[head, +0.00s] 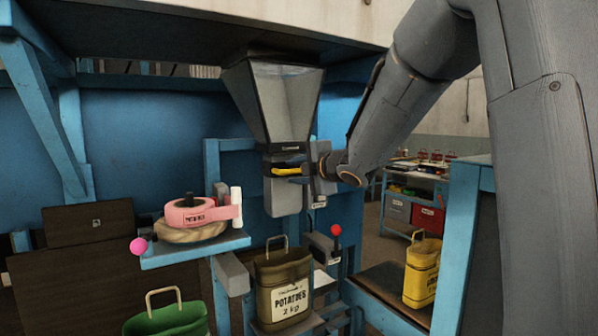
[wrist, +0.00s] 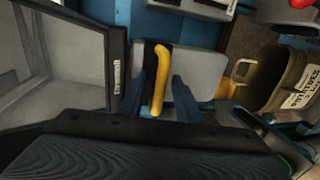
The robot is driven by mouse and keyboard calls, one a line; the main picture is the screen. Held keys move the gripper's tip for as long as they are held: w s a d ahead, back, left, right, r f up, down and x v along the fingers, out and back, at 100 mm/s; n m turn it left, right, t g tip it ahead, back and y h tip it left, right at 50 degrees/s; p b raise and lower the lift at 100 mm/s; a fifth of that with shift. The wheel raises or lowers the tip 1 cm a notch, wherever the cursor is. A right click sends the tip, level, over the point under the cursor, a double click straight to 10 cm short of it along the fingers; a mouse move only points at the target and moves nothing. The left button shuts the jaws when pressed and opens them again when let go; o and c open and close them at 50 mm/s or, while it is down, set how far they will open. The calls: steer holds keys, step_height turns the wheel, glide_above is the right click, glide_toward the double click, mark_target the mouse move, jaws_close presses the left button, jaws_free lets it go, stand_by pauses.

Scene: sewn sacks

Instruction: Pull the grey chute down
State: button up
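The grey chute (head: 284,197) hangs under the funnel-shaped hopper (head: 272,100) in the head view. A yellow handle (head: 287,171) runs across its front. My gripper (head: 305,174) reaches in from the right at the handle's height. In the wrist view the yellow handle (wrist: 159,80) lies between the two fingers of my gripper (wrist: 166,92), with a gap showing on its right side, so the fingers look open around it. The grey chute (wrist: 200,70) shows behind them. Contact with the handle cannot be told.
An olive potato sack (head: 283,285) stands open below the chute. A red-knobbed lever (head: 336,230) is right of it. A yellow sack (head: 421,270) stands on the right bench, a green sack (head: 168,318) at lower left. A pink reel (head: 197,214) sits on a blue shelf.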

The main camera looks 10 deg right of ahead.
jaws_close()
steer(key=shift+d, duration=0.15)
step_height(320, 180, down, 16)
steer(key=b, duration=1.4)
steer(key=shift+f+b, duration=0.2)
steer(key=shift+b, duration=0.1)
steer(key=shift+s+a+f, duration=0.1)
steer(key=shift+a+f, duration=0.05)
steer(key=shift+a, duration=0.05)
jaws_free()
